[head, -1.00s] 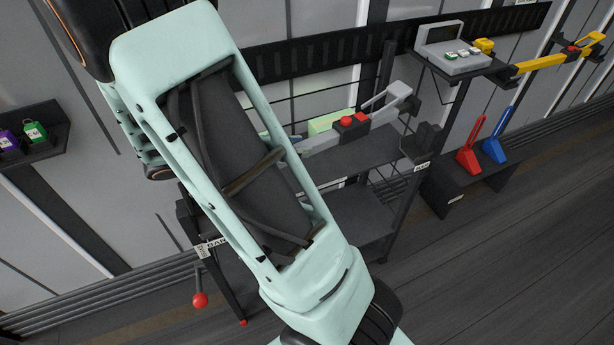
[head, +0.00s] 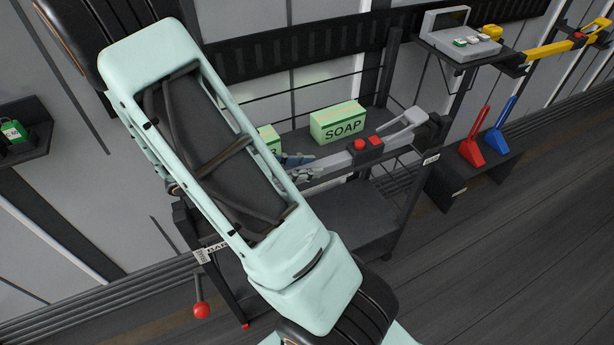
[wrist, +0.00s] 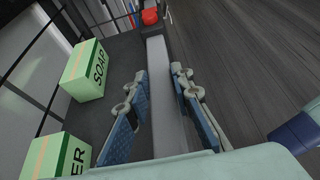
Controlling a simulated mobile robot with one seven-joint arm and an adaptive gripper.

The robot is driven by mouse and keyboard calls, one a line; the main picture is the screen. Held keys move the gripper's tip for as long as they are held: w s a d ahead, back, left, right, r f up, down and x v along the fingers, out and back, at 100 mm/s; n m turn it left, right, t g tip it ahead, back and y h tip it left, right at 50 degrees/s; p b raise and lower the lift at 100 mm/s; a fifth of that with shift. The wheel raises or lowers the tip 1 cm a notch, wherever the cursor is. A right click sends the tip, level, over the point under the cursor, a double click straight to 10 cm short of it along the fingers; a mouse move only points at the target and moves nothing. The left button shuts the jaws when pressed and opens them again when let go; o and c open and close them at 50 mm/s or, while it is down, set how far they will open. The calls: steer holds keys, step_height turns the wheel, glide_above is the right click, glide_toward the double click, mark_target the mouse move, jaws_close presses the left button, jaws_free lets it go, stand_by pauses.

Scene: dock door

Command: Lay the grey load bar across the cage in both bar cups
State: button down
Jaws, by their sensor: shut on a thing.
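The grey load bar (head: 335,160) runs along the front of the cage (head: 350,215), with a red latch (head: 365,146) and a grey lever near its right end. My gripper (head: 297,165) is shut on the bar left of the latch. In the wrist view, the fingers of my gripper (wrist: 160,75) lie on both sides of the bar (wrist: 166,105). The right bar cup (head: 434,130) is close to the bar's right end; I cannot tell whether it is seated. The bar's left end and the left cup are hidden behind my arm; a left label (head: 216,248) shows.
A green soap box (head: 337,124) stands on the cage's upper shelf, with another box (head: 270,140) partly hidden beside it. A console (head: 460,40) stands beyond the right post. A red (head: 473,140) and a blue tool stand at right. The floor in front is clear.

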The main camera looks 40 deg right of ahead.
steer(key=shift+f, duration=1.6)
steer(key=shift+b, duration=0.3)
steer(key=shift+f, duration=0.3)
steer(key=c, duration=1.7)
jaws_free()
steer(key=shift+a+r, duration=0.1)
steer(key=shift+r, duration=0.25)
steer(key=p+v, duration=0.1)
steer(key=v, duration=1)
steer(key=shift+w+a+r, duration=0.1)
steer(key=shift+a, duration=0.3)
